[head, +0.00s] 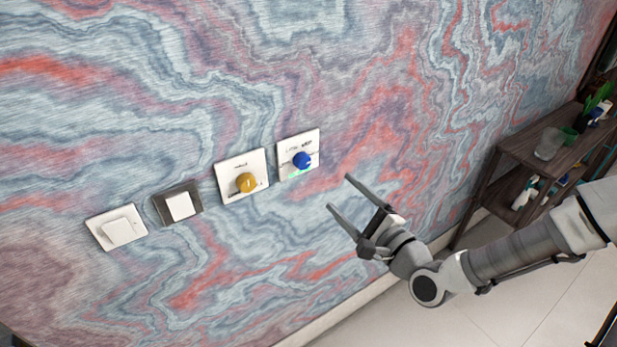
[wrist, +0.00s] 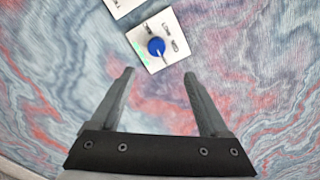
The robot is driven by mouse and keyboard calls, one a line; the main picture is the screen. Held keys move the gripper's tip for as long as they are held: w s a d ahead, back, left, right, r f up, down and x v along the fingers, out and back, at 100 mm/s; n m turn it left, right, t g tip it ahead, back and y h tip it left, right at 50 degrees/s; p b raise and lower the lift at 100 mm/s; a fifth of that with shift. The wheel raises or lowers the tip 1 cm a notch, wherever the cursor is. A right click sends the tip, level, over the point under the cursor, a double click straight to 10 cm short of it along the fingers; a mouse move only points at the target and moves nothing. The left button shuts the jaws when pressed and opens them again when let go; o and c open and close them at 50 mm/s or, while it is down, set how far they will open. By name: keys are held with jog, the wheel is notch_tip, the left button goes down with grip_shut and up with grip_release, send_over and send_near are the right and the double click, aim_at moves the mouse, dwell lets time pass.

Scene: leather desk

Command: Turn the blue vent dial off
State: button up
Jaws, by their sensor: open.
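The blue vent dial (head: 302,160) is a round knob on a white square plate (head: 284,173) on the patterned wall, the rightmost of the wall controls. In the wrist view the blue dial (wrist: 156,46) is ahead of the fingertips, above the gap between them, with a light pointer mark on it. Small lettering on its plate is too small to read surely. My gripper (head: 339,193) is open and empty, to the right of and below the dial, apart from it. Its two fingers (wrist: 158,74) show spread in the wrist view.
Left of the dial on the wall are a yellow-orange dial (head: 246,183) on a white plate, a dark-framed switch (head: 179,206) and a white switch (head: 122,231). A dark wooden shelf (head: 527,158) with a plant and bottles stands at the right. The wall around the gripper is clear.

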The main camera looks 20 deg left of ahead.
aim_at(305, 164)
jog(key=b+x, duration=0.1)
jog(key=x, duration=0.3)
jog(key=b+x, duration=0.1)
jog(key=x, duration=0.3)
jog(key=b+x, duration=0.1)
jog(key=x, duration=0.3)
jog(key=shift+s+a+f, duration=0.1)
jog(key=shift+a+f, duration=0.05)
jog(key=shift+a, duration=0.35)
grip_shut()
